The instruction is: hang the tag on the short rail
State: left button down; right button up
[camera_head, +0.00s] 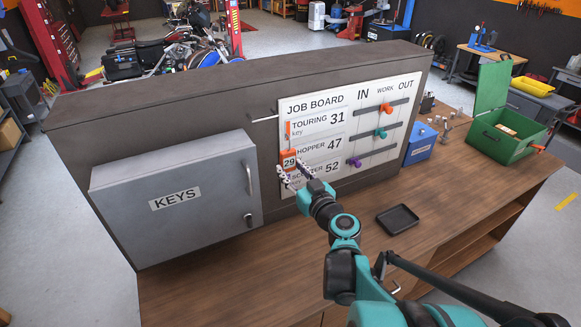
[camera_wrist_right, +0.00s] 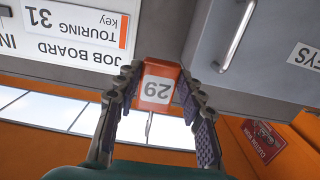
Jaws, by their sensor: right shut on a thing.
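The tag (camera_head: 289,154) is orange with a white face marked 29. My right gripper (camera_head: 291,169) is shut on it and holds it in front of the left edge of the job board (camera_head: 330,148). In the right wrist view the tag (camera_wrist_right: 158,87) appears upside down between the two fingers (camera_wrist_right: 158,100). A short, thin, pale rail (camera_head: 264,119) sticks out from the dark panel, left of the word TOURING and above the tag. The tag is apart from this rail. My left gripper is out of view.
A grey key cabinet (camera_head: 177,204) stands close left of the tag. Three dark rails on the board carry an orange, a teal and a purple piece. A black tray (camera_head: 398,219), blue box (camera_head: 421,145) and open green box (camera_head: 508,138) are on the bench.

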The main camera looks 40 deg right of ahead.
aim_at(289, 168)
jog(key=shift+w+d, duration=0.1)
jog(key=shift+w, duration=0.65)
jog(key=b+x, duration=0.3)
jog(key=x, duration=1.1)
jog(key=shift+f, duration=0.2)
jog(key=o, duration=1)
jog(key=shift+o, duration=0.3)
jog(key=v, duration=1.2)
